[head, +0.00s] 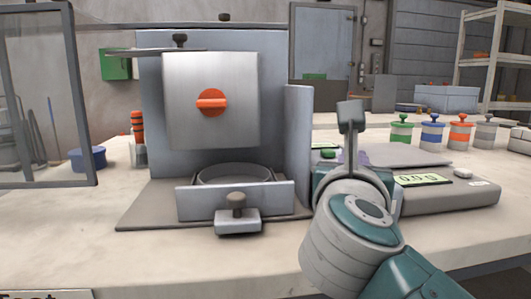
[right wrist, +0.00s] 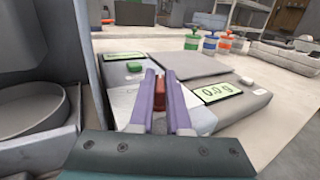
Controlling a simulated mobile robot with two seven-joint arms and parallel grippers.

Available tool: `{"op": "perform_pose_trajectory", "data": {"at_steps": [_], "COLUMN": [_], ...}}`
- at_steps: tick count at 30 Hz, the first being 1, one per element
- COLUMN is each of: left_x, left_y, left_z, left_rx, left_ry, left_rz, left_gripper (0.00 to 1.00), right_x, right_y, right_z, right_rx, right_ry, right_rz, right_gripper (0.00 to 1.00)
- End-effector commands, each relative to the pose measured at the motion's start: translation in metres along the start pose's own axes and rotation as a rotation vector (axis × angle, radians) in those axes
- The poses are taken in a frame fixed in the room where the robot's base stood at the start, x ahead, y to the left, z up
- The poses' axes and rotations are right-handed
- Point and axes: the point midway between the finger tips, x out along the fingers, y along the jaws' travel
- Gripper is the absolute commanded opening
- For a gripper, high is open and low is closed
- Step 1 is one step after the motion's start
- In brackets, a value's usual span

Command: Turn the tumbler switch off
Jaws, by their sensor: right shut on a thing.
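My right gripper (right wrist: 160,78) has purple fingers and is shut on a small red piece (right wrist: 158,97), which looks like the tumbler switch. The piece is on or just above a grey box (right wrist: 204,120) beside the bagger. In the head view the switch is hidden behind my right wrist, and only a bit of purple finger shows (head: 364,158). Whether the switch is on or off cannot be told. My left gripper is in neither view.
The bagger, with an orange knob (head: 211,103) and a round dish (head: 234,174), stands close left of my right arm. A scale (head: 450,196) reading 0.0 g is close right. Several coloured-lid jars (head: 432,132) stand behind. The front bench strip is clear.

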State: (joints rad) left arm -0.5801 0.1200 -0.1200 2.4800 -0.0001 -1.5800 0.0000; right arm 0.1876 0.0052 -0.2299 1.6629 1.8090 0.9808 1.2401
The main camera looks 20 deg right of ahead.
Motion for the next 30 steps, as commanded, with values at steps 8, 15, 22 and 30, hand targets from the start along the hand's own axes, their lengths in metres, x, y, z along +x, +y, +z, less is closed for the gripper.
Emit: {"op": "perform_pose_trajectory", "data": {"at_steps": [8, 15, 22, 30], "left_x": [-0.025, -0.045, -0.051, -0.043], "left_y": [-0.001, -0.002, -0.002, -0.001], "left_z": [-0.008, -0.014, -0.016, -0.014], "left_rx": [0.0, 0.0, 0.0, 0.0], "left_ry": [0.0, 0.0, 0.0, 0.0], "left_rz": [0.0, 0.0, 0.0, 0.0], "left_gripper": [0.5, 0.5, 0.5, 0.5], "right_x": [0.0, 0.001, 0.002, 0.003], "right_y": [-0.003, -0.004, -0.005, -0.005], "right_z": [0.004, 0.004, 0.0, -0.002], "right_rx": [-0.005, -0.007, -0.008, -0.003], "right_ry": [0.002, 0.002, 0.001, 0.002], "right_rz": [0.173, 0.397, 0.613, 0.825], "right_gripper": [0.0, 0.0, 0.0, 0.0]}}
